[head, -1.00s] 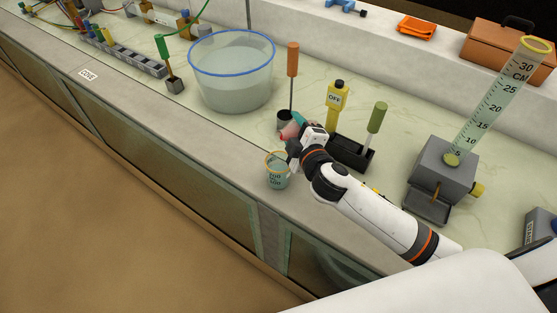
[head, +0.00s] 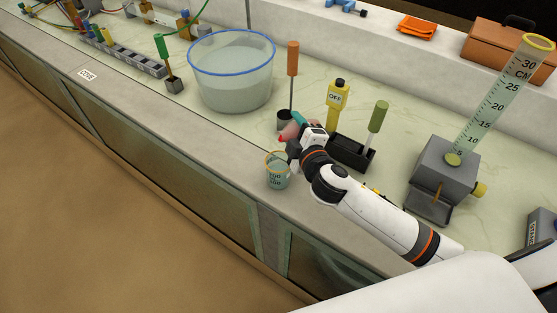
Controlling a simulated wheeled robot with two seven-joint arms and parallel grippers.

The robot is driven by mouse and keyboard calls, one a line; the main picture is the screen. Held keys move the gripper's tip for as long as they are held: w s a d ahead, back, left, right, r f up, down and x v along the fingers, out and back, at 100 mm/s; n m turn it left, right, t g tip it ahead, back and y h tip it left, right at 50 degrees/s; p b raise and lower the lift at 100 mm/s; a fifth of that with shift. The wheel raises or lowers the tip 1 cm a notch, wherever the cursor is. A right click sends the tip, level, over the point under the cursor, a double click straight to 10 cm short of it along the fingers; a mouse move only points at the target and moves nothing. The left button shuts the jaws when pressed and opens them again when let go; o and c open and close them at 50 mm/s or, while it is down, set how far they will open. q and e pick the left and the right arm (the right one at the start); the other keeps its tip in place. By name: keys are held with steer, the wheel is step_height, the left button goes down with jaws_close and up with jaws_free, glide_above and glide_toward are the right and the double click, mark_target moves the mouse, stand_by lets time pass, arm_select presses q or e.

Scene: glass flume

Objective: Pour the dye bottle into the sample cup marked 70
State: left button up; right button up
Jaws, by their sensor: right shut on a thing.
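My right gripper (head: 297,140) is shut on a small pinkish bottle (head: 289,132), which I take to be the dye bottle. The bottle is tilted, with a red tip at its lower left end. The gripper partly hides it. A clear cup (head: 278,173) with an orange-yellow rim and dark print stands upright below the gripper, near the bench's front edge. The bottle's tip is above the cup's rim. The print is too small to read surely, so I cannot confirm 70. No stream of dye can be made out. My left gripper is out of view.
A blue-rimmed water tub (head: 232,85) stands left. A graduated tube (head: 490,105) leans right. The bench strip left of the cup is clear.

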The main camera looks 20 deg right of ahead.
steer(key=shift+f+n+b, duration=0.15)
steer(key=shift+n+b, duration=0.25)
steer(key=shift+b, duration=0.2)
stand_by(0.9)
steer(key=shift+w+d+r+n+t, duration=0.1)
steer(key=shift+d+r+n+t, duration=0.05)
steer(key=shift+r+n+t, duration=0.2)
stand_by(1.6)
